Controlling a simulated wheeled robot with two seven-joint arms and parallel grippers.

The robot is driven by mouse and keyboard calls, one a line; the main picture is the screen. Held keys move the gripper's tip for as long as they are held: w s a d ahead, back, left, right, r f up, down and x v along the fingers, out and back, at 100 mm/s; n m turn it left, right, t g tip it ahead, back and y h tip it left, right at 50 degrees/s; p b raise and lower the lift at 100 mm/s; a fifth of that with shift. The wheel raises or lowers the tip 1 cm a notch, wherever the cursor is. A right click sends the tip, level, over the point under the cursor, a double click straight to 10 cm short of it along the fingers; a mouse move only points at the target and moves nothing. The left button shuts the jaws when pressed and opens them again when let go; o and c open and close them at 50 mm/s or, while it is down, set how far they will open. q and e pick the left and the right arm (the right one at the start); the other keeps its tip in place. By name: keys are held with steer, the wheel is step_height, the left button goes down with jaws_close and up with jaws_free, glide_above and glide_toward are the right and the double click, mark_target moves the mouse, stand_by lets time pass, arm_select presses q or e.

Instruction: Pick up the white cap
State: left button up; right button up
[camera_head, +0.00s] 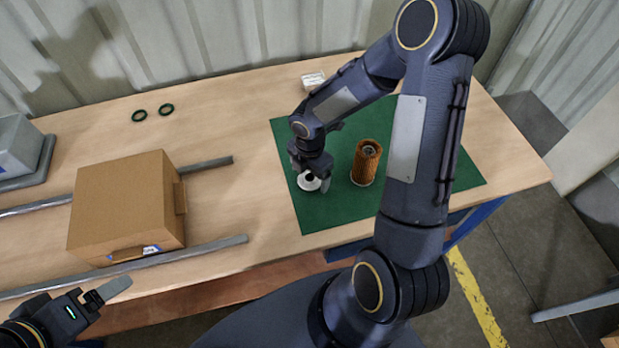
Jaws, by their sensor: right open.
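The white cap (309,183) lies on the green mat (335,212), near its left edge. My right gripper (312,174) is open and points down directly over the cap. Its fingers partly cover the cap, and I cannot tell whether they touch it. My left gripper (100,294) is at the lower left, in front of the table and away from the cap. I cannot tell whether its jaws are open or shut.
A brown pleated filter cartridge (366,162) stands upright just right of the cap. A small white box (313,81) is behind the mat. A cardboard box (127,208) sits by metal rails (205,164) at left. Two green rings (152,112) lie at the back.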

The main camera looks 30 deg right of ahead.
steer(key=shift+f, duration=0.15)
steer(key=c, duration=1.1)
steer(key=shift+o, duration=0.2)
